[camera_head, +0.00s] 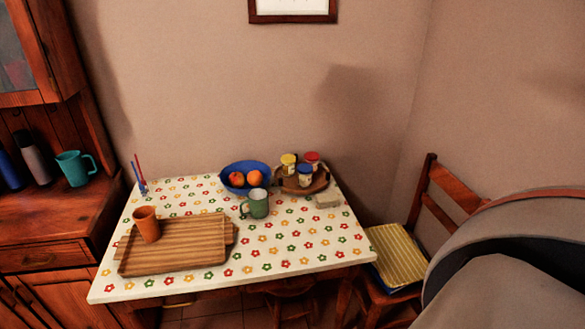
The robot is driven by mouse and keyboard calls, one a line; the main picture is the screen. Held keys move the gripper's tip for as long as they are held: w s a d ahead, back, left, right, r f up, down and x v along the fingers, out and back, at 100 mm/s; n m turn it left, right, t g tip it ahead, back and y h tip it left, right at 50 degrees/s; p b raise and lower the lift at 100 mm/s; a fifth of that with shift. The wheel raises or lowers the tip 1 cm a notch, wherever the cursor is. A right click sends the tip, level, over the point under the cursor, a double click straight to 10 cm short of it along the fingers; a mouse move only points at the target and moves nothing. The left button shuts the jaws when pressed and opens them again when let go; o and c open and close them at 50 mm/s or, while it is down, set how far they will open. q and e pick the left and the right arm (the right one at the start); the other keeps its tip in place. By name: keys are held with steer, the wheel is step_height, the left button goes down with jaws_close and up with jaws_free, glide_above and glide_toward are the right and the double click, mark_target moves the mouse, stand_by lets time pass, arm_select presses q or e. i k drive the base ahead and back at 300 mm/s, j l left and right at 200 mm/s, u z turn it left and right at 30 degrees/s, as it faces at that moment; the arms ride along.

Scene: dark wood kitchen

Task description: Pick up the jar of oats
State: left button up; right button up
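Three small jars stand close together on a round brown tray (319,183) at the back right of the table. One jar has a yellow lid (288,161), one a red lid (311,160), and one a blue lid (305,174) in front. Their labels are too small to read, so I cannot tell which jar holds oats. A large grey part of my own body fills the lower right of the view. Neither of my grippers is in view.
A blue bowl of fruit (233,168) and a green mug (258,205) stand left of the tray; a small pale block (327,200) lies before it. Striped boards (180,255) and an orange cup (147,224) are front left. A chair (450,188) stands right. The table's front right (310,255) is clear.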

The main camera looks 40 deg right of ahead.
mark_target(305, 171)
steer(key=i+z, duration=0.15)
steer(key=z, duration=0.2)
steer(key=i+j+z, duration=0.1)
steer(key=z, duration=0.25)
steer(key=i+j+z, duration=0.1)
steer(key=z, duration=0.2)
steer(key=i, duration=0.05)
